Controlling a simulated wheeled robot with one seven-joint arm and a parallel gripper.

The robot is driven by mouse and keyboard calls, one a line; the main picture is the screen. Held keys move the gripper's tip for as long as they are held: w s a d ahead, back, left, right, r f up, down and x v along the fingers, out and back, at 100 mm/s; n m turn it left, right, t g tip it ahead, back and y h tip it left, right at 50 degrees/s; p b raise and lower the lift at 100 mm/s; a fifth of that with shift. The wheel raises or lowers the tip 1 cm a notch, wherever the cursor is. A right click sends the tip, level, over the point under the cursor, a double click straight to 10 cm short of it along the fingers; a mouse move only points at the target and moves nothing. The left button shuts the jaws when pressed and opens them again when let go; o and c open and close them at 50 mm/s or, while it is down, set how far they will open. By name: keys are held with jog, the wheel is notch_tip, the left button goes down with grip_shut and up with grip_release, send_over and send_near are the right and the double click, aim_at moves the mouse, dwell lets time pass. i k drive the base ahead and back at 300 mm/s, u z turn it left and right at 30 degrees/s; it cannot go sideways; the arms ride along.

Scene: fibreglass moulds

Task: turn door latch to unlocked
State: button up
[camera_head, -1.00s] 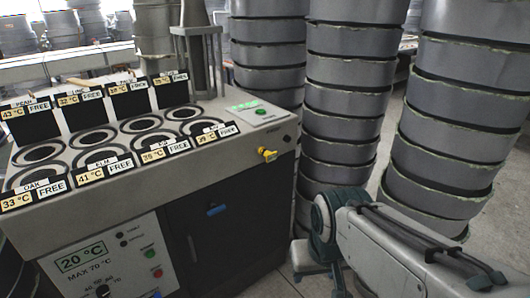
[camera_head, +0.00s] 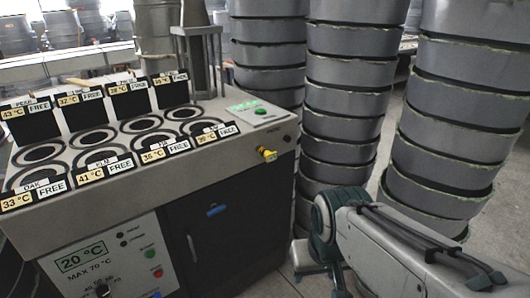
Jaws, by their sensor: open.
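A dark cabinet door (camera_head: 232,240) is set in the front of the grey machine. A small blue latch (camera_head: 216,210) sits near the top of this door and lies roughly level. A vertical metal bar handle (camera_head: 192,248) is at the door's left edge. The door looks closed. My gripper (camera_head: 318,283) is low in the picture, right of the door and well apart from the latch. It is open and nothing shows between its fingers. Part of it is hidden by my arm and the lower picture edge.
The machine top (camera_head: 250,105) carries several round wells with temperature labels. A yellow knob (camera_head: 266,154) sticks out at its front right corner. A control panel (camera_head: 110,260) is left of the door. Tall stacks of grey moulds (camera_head: 345,125) stand close behind my arm. Some floor shows at right.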

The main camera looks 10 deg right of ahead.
aim_at(213, 208)
jog(key=k, duration=0.5)
jog(key=u, duration=1.7)
jog(key=i, duration=1.2)
jog(key=z, duration=1.85)
